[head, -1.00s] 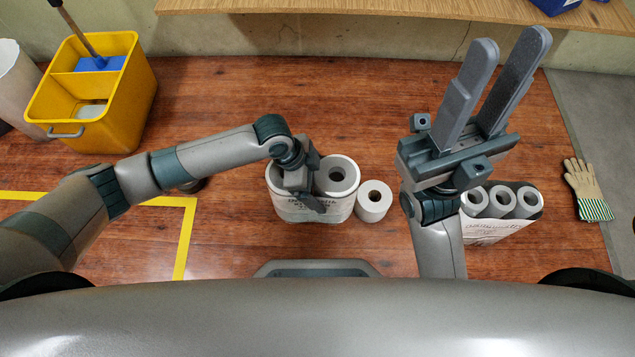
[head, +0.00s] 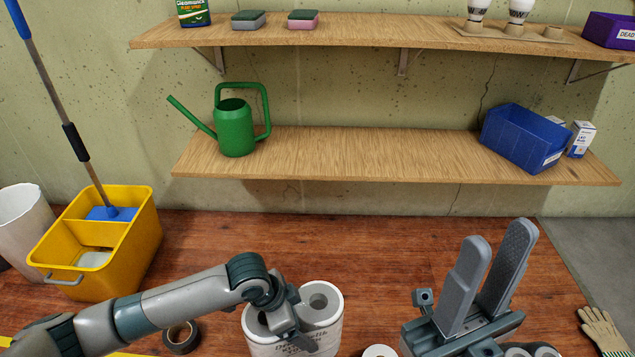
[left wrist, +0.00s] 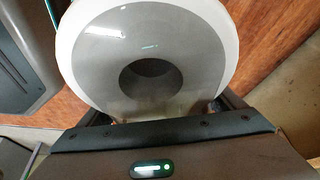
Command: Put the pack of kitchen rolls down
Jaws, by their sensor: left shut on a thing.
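The pack of kitchen rolls (head: 292,345) is a white printed wrapper around upright rolls with round grey ends, at the bottom middle of the head view. My left gripper (head: 290,332) comes down over its left part and is shut on it. In the left wrist view a roll's round end (left wrist: 95,70) with a dark core fills the space in front of the gripper. I cannot tell whether the pack's base touches the reddish-brown wooden surface (head: 220,240). My right gripper (head: 497,235) points up at the right, its two fingers apart and empty.
A loose roll (head: 380,351) stands right of the pack; another pack (head: 540,351) is partly hidden behind my right gripper. Black tape (head: 181,338), a yellow mop bucket (head: 140,240) and a glove (head: 603,330) lie around.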

